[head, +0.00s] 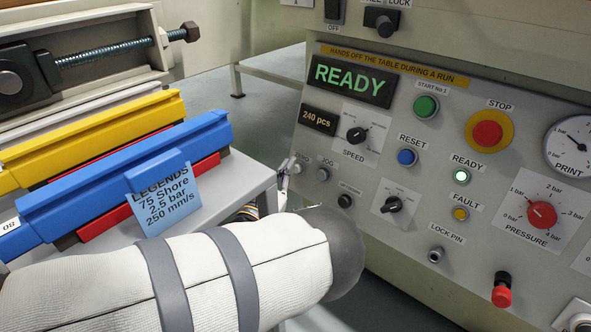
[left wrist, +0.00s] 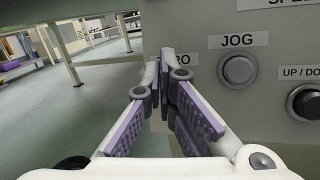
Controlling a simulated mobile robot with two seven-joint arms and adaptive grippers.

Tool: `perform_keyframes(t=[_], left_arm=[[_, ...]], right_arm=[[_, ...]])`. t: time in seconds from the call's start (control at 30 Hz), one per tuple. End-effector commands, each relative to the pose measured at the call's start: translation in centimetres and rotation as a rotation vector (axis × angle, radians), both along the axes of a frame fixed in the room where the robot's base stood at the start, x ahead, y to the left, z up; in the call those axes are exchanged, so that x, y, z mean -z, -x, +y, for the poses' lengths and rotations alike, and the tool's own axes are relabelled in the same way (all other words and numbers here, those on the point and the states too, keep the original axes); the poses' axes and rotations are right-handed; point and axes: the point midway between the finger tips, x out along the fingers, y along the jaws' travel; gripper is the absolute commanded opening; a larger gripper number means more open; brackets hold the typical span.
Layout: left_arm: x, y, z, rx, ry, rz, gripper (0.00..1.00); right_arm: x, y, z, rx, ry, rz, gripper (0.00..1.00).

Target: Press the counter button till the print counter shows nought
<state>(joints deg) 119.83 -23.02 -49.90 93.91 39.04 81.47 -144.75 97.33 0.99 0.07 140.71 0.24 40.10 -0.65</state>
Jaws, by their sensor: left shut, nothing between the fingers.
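The counter display (head: 319,119) reads "240 pcs" on the grey control panel (head: 405,150). Below it is a small button (head: 297,168) under a label partly covered, of which only "RO" reads clearly. My left gripper (head: 284,172) is at the panel's left edge, just left of that button; whether it touches cannot be told. In the left wrist view my left gripper (left wrist: 166,60) is shut and empty, its fingers covering the button and part of its label (left wrist: 187,60). The JOG button (left wrist: 238,70) shows clear to the right. My right gripper is not in view.
JOG (head: 323,174), RESET (head: 407,157) and UP/DOWN (head: 345,201) controls sit close by. The red STOP button (head: 487,133) is farther right. The display (head: 350,80) reads READY. A table (head: 262,180) with blue and yellow holders stands left of the panel.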

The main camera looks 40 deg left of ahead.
Motion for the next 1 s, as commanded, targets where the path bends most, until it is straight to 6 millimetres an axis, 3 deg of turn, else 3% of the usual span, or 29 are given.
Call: perform_keyframes(t=[1.0], left_arm=[[0.4, -1.3, -0.2, 0.004, 0.001, -0.003, 0.00]], right_arm=[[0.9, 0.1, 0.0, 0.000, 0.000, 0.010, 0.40]])
